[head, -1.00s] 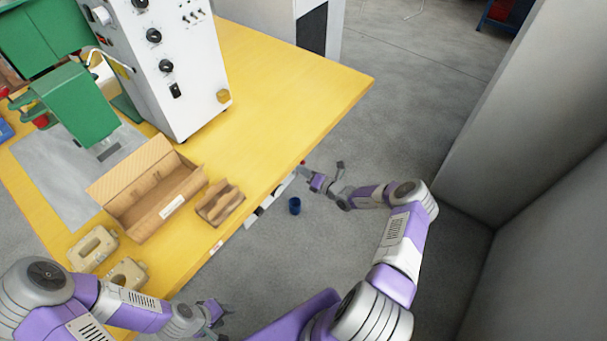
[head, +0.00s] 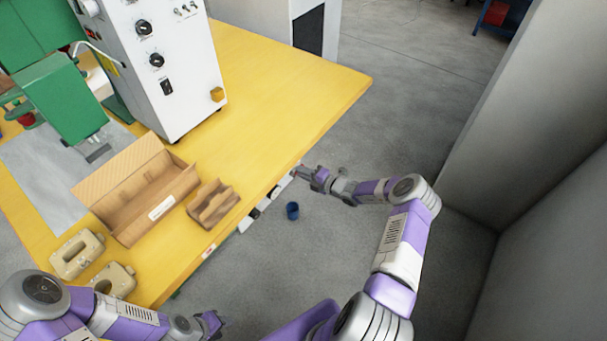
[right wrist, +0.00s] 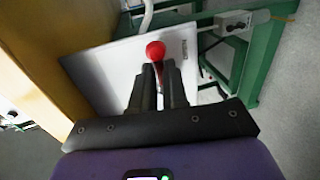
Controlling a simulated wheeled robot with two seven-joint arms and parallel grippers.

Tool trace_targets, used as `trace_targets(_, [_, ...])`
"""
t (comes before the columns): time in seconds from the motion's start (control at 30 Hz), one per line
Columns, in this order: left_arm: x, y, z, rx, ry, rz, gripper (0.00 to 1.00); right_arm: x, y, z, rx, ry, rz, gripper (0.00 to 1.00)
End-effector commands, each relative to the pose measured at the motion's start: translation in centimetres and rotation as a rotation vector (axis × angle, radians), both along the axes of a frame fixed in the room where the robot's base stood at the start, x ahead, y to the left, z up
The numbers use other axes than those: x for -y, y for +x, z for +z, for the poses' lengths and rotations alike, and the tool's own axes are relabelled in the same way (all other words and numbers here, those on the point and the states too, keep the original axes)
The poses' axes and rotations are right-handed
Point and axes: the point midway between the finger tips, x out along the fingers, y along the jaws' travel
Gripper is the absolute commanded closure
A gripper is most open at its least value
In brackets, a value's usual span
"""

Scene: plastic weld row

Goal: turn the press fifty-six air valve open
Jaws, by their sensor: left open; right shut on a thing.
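The air valve's lever shows in the right wrist view as a red ball knob (right wrist: 155,50) in front of a white plate (right wrist: 105,72). The plate has a small dark label strip, too small to read. My right gripper (right wrist: 161,75) is shut on the lever just below the knob, and its fingers hide most of the lever. In the head view my right gripper (head: 303,173) is at the yellow table's front edge, and the valve is barely visible there. My left gripper (head: 212,324) is open and empty at the bottom, off the table's front edge.
The yellow table (head: 290,75) carries a white control cabinet (head: 165,70), a green press (head: 70,95), an open cardboard box (head: 140,190), a smaller carton (head: 213,204) and beige parts (head: 78,253). A grey wall stands right.

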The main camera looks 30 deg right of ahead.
Motion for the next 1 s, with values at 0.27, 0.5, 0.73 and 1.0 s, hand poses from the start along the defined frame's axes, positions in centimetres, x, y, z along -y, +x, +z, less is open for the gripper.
trace_targets(0.27, [0.0,0.01,-0.11,0.0,0.0,0.0,0.57,0.72,0.52,0.73,0.007,0.012,-0.015,1.0])
trace_targets(0.5, [0.0,0.01,-0.11,0.0,0.0,0.0,0.57,0.73,0.51,0.71,0.007,0.012,-0.015,1.0])
trace_targets(0.73, [0.0,0.01,-0.12,0.0,0.0,0.0,0.57,0.62,0.34,0.41,0.002,0.011,-0.012,0.61])
trace_targets(1.0, [0.0,0.0,0.09,0.0,0.0,0.0,0.57,0.64,-0.13,0.31,-0.003,0.011,-0.009,0.61])
